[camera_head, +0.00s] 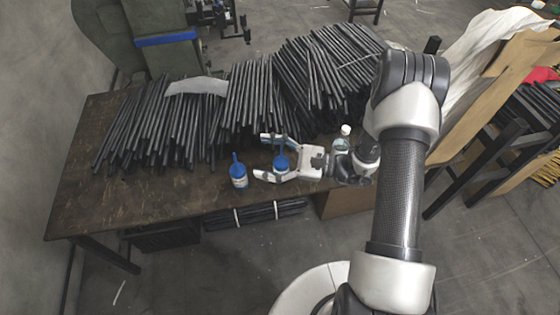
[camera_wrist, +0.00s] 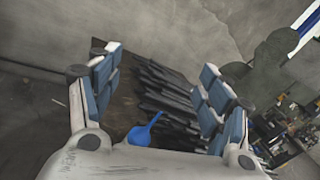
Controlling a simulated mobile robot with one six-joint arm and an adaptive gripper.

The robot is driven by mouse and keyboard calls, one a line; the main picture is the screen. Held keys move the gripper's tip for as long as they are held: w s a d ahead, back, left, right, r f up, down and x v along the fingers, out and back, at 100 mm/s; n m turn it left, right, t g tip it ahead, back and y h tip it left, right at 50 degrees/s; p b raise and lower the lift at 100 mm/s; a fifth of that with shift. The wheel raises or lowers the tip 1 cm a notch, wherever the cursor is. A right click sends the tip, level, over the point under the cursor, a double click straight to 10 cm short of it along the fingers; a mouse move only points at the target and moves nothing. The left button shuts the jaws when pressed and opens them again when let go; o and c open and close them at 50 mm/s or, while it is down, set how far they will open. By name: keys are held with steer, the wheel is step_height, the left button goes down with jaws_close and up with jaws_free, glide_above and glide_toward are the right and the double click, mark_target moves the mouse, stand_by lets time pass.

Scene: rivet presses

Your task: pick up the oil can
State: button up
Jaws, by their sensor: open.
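Two small containers with blue spouted tops stand upright near the front edge of the table. One, a blue-and-white oil can (camera_head: 238,173), stands just left of my gripper, apart from it. The other blue-topped can (camera_head: 281,162) shows between the fingers of my gripper (camera_head: 263,156), close to the palm. My gripper is open, reaching in from the right. In the wrist view a blue spouted top (camera_wrist: 144,132) shows between the spread fingers (camera_wrist: 160,95), near the palm; its lower part is hidden. I cannot tell whether either finger touches it.
The wooden table (camera_head: 95,185) bears a large heap of dark rods (camera_head: 245,100) just behind my gripper. A clear bottle with a white cap (camera_head: 345,130) stands beside my wrist. A pale sheet (camera_head: 197,86) lies on the rods. The table's left end is bare.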

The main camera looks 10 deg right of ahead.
steer(key=w+d+f+m+t+h, duration=0.1)
steer(key=d+f+m+t+h, duration=0.1)
steer(key=d+f+m+t, duration=0.35)
steer(key=d+f+m+t+h, duration=0.2)
steer(key=f+m+t+h, duration=0.1)
steer(key=f, duration=0.6)
steer(key=m+t+h, duration=0.2)
steer(key=m+h, duration=0.4)
steer(key=h, duration=0.1)
glide_toward(282, 171)
steer(key=s+d+f, duration=0.3)
steer(key=b+x, duration=0.1)
steer(key=x, duration=0.4)
steer(key=b+x, duration=0.1)
steer(key=x, duration=0.5)
steer(key=shift+a, duration=0.25)
steer(key=x, duration=0.1)
steer(key=b+x, duration=0.1)
steer(key=x, duration=0.2)
steer(key=shift+w+a+f+b, duration=0.1)
steer(key=shift+a+f+b, duration=0.05)
steer(key=shift+a+b, duration=0.25)
steer(key=shift+w, duration=0.55)
steer(key=shift+c, duration=0.3)
steer(key=c, duration=1.2)
steer(key=shift+c, duration=0.4)
